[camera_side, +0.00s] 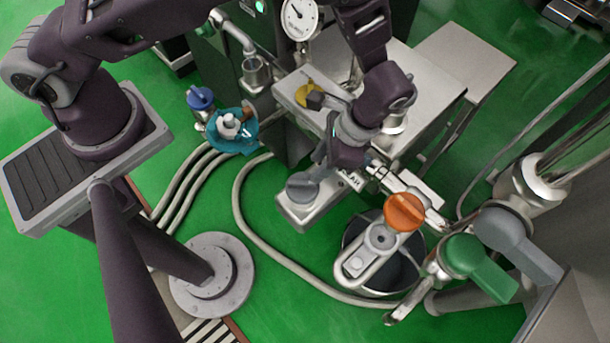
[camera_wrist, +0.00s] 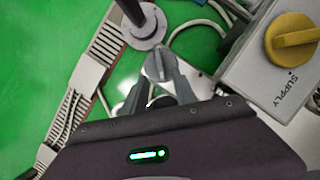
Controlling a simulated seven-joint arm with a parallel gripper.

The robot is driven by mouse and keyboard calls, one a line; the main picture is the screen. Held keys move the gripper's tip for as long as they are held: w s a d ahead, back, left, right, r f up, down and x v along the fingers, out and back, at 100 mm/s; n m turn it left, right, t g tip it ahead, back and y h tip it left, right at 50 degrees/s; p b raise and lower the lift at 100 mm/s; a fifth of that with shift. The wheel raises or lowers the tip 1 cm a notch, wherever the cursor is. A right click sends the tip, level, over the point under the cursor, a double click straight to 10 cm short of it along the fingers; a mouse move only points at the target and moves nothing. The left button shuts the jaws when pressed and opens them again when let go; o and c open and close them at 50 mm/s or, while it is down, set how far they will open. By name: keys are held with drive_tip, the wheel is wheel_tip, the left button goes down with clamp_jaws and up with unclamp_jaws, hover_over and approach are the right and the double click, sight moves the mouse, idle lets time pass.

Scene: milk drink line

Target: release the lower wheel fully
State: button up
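My gripper (camera_wrist: 159,80) points down at a grey knob (camera_wrist: 158,64) with a raised grip bar. In the wrist view its two fingers stand apart, one on each side of the knob's near part. I cannot tell whether they touch it. In the side view the same grey knob (camera_side: 303,188) sits at the front end of a metal block, and my gripper (camera_side: 319,172) is just above and right of it. No wheel is marked as the lower one. A yellow knob (camera_side: 307,93), an orange knob (camera_side: 404,211) and a blue wheel (camera_side: 200,98) also show.
The yellow knob (camera_wrist: 293,38) is beside a SUPPLY label in the wrist view. A green-handled valve (camera_side: 478,266) is at the lower right. A pressure gauge (camera_side: 300,17) stands at the back. Hoses (camera_side: 262,240) cross the green floor. A teal part (camera_side: 233,132) is left of the machine.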

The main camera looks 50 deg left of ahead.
sight(303, 182)
drive_tip(key=x, duration=0.8)
drive_tip(key=shift+c, duration=0.2)
clamp_jaws()
